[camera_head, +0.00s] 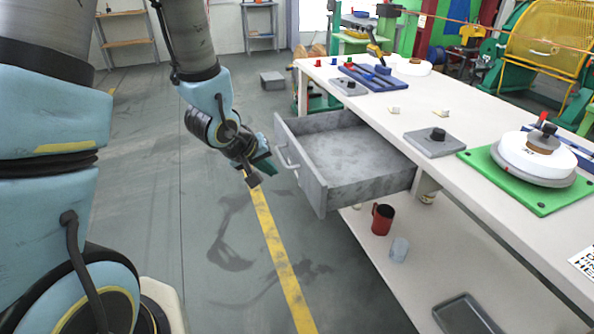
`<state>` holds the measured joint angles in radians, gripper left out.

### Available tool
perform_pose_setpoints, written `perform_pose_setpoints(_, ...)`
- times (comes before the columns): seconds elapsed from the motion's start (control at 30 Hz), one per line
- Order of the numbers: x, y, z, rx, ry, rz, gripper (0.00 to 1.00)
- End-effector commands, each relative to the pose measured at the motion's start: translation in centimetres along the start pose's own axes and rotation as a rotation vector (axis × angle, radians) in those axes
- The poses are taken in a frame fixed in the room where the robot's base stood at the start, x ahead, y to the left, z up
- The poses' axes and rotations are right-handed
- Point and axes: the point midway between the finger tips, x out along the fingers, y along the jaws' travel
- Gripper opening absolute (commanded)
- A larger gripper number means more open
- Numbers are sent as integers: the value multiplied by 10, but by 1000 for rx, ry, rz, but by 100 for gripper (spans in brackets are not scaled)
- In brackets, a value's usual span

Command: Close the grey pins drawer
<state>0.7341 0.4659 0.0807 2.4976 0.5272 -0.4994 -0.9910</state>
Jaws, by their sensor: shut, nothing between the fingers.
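The grey drawer (308,178) is pulled well out from under the white table, on its left side. Its inside looks empty. A light bar handle (286,156) is on its front panel. My gripper (253,180) is shut and empty, left of the drawer front and close to the handle. It points down over the floor. It looks apart from the handle, though the exact gap cannot be told from this one view.
The white table (480,190) carries a green mat (541,204) with a round white stack, a grey plate (434,145) with a black knob, and a blue tray (376,80). A red mug (382,219) stands on the lower shelf. The floor left of the drawer is clear.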

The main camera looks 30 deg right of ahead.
Motion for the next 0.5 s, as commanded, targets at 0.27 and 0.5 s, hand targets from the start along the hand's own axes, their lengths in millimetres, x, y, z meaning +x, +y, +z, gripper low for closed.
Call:
perform_pose_setpoints(0.27,47,-1,1,3,-3,-4,0)
perform_pose_setpoints(0.5,87,-1,1,2,-2,-3,0)
